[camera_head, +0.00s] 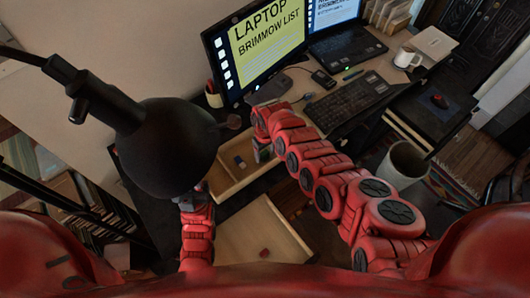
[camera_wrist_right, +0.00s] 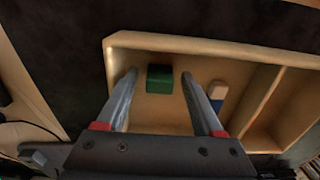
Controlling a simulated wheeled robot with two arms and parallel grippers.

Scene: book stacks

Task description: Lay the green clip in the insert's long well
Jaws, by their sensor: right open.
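The green clip (camera_wrist_right: 160,79) is a small green block in the right wrist view. It appears to lie on the floor of the wooden insert's larger well, near one wall. The insert (camera_wrist_right: 205,45) also shows in the camera_head view (camera_head: 262,172). My right gripper (camera_wrist_right: 159,76) is open over this well, with one finger on each side of the clip and a visible gap at each side. In the camera_head view my right gripper (camera_head: 263,150) is at the insert's right end, and the clip cannot be made out. My left gripper (camera_head: 194,188) is partly hidden by the black lamp.
A blue-and-cream block (camera_wrist_right: 217,95) lies in the same well, just right of my right finger. A divider (camera_wrist_right: 262,105) separates a smaller compartment. The black lamp (camera_head: 165,145) blocks the left side. A red piece (camera_head: 264,252) lies in a lower wooden tray (camera_head: 235,225).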

